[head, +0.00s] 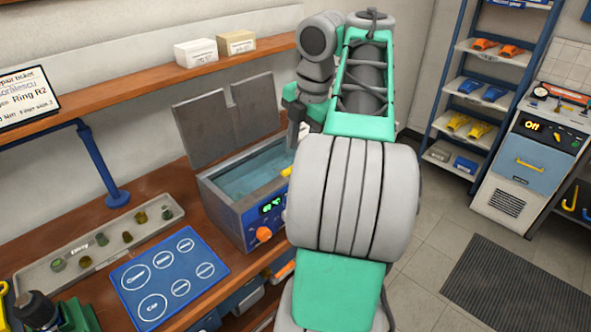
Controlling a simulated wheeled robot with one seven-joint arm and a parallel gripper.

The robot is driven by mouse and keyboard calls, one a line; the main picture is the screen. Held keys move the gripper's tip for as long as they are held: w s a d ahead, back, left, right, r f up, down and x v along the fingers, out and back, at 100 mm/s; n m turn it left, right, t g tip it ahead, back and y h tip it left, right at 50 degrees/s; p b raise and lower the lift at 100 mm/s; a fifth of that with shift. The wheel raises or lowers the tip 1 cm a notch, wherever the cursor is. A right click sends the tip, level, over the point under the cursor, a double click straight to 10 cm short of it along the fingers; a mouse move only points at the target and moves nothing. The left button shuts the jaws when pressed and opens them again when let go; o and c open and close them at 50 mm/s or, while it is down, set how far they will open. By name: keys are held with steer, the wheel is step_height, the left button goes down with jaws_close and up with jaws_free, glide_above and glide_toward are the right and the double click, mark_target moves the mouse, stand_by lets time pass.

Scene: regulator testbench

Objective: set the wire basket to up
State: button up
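The bath tank (232,195) stands on the bench left of centre, with its grey lid (225,120) raised behind it and blue liquid (255,172) inside. A small yellow piece (286,171) shows at the tank's right side, partly behind my arm; it may be the wire basket's handle. The basket's wires and its height cannot be made out. My gripper (293,133) points down over the tank's back right part, above the yellow piece. My arm hides much of it, so its opening and any contact cannot be told.
The tank's front has a green-lit display and an orange knob (263,234). On the bench lie a grey tray (85,245) with small parts and a blue mat (165,275) with circles. A wooden shelf (150,77) runs above.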

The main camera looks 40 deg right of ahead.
steer(key=f+b, duration=0.2)
steer(key=w+f+b, duration=0.1)
steer(key=f+b, duration=0.1)
steer(key=f, duration=0.1)
steer(key=f+b, duration=0.2)
steer(key=shift+w+a+f, duration=0.15)
steer(key=shift+w+f, duration=0.05)
steer(key=shift+w, duration=0.1)
steer(key=shift+r, duration=0.1)
steer(key=shift+c, duration=0.2)
jaws_close()
steer(key=shift+r, duration=0.1)
stand_by(0.6)
